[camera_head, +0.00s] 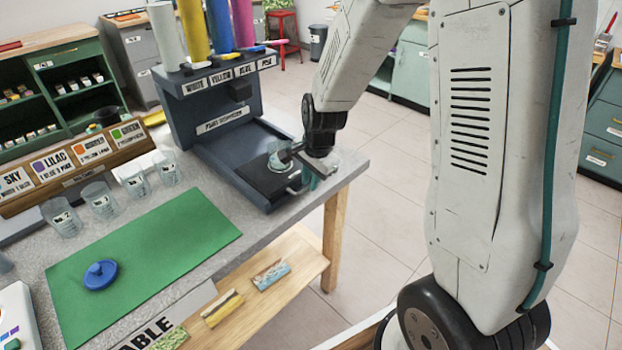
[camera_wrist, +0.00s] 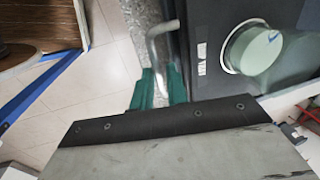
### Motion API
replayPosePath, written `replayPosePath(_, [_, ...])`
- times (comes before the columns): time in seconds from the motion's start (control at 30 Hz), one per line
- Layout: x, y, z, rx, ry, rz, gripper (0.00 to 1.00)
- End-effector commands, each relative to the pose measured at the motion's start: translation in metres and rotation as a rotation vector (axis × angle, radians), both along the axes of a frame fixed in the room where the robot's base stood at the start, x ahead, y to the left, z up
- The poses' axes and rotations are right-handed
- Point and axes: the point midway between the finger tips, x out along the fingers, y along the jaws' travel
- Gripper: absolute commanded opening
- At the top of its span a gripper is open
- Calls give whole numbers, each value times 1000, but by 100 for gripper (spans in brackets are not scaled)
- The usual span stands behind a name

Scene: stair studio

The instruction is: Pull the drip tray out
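The dark drip tray (camera_head: 262,180) sits in the base of the blue-grey paint dispenser (camera_head: 215,105). A clear cup (camera_head: 281,160) stands on it; its pale green inside (camera_wrist: 258,52) shows in the wrist view. The tray's metal handle (camera_head: 294,188) sticks out at the front. My gripper (camera_head: 308,180) is at the handle, low over the table's edge. In the wrist view the handle bar (camera_wrist: 153,48) runs between the two teal fingers of my gripper (camera_wrist: 160,88), which sit close on both sides of it. The tray's front face (camera_wrist: 201,70) is just to the right.
A row of clear cups (camera_head: 104,205), a green mat (camera_head: 145,260) and a blue lid-like disc (camera_head: 100,274) are on the table left of the dispenser. A lower wooden shelf (camera_head: 300,262) holds small items. The floor (camera_head: 375,215) right of the table is clear.

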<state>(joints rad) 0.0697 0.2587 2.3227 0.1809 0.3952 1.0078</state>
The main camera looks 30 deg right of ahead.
Motion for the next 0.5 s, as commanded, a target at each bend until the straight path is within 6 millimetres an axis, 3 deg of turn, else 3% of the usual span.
replayPosePath(0.33, [-1, 0, 1, 1, 1, -1, 31])
replayPosePath(0.5, [-3, -2, 19, 1, -2, -2, 31])
